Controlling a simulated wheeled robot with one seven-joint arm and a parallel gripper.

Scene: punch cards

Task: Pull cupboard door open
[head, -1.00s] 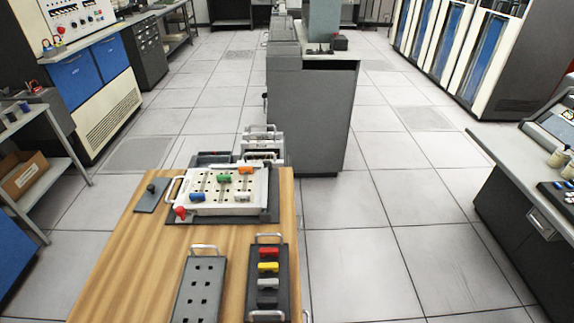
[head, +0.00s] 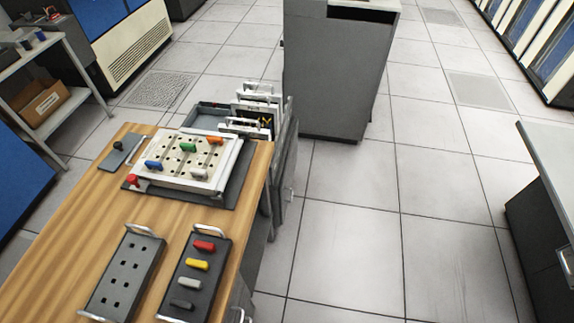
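A grey upright panel (head: 285,170) with a small pale handle (head: 290,192) stands at the right side of the wooden-topped table (head: 110,190). It may be the cupboard door; I see it nearly edge-on and cannot tell whether it is shut or ajar. A taller grey cabinet (head: 335,75) stands beyond it on the floor, and no door handle shows on its near side. My gripper is not in view.
On the table lie a white pegboard (head: 185,160) with coloured pegs, a dark block with holes (head: 122,270) and a dark tray (head: 203,270) with coloured blocks. An open grey drawer (head: 207,116) sits behind. Tiled floor (head: 350,240) to the right is clear.

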